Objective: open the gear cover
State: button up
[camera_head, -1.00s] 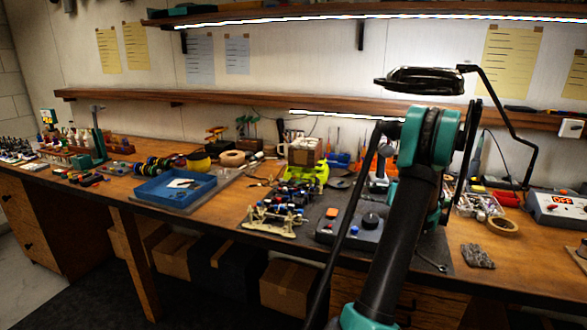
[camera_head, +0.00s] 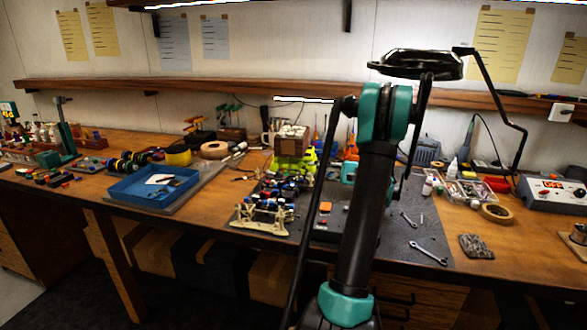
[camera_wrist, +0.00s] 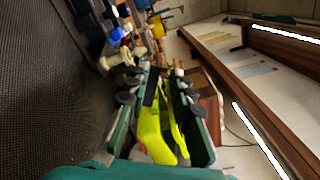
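The racecar (camera_head: 275,197) stands on the bench left of my arm in the head view. It has a pale front end, dark inner parts and a yellow-green part (camera_head: 302,166) at its far end. In the wrist view a yellow-green piece (camera_wrist: 155,130) shows between and beyond the fingers of my gripper (camera_wrist: 163,84). The fingers are apart; I cannot tell whether they touch it. Parts of the car (camera_wrist: 125,58) lie past the fingertips. In the head view my arm hides most of the gripper. I cannot make out the gear cover for sure.
A dark mat (camera_head: 385,245) lies under the car, with wrenches (camera_head: 428,252) on it. A blue tray (camera_head: 125,190) is at the left. Tape (camera_head: 496,213) and a control unit (camera_head: 553,196) are at the right. A shelf (camera_head: 200,95) runs behind the bench.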

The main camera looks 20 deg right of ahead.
jog(key=x, duration=0.8)
jog(key=shift+w+a, duration=0.25)
jog(key=shift+c, duration=0.4)
grip_shut()
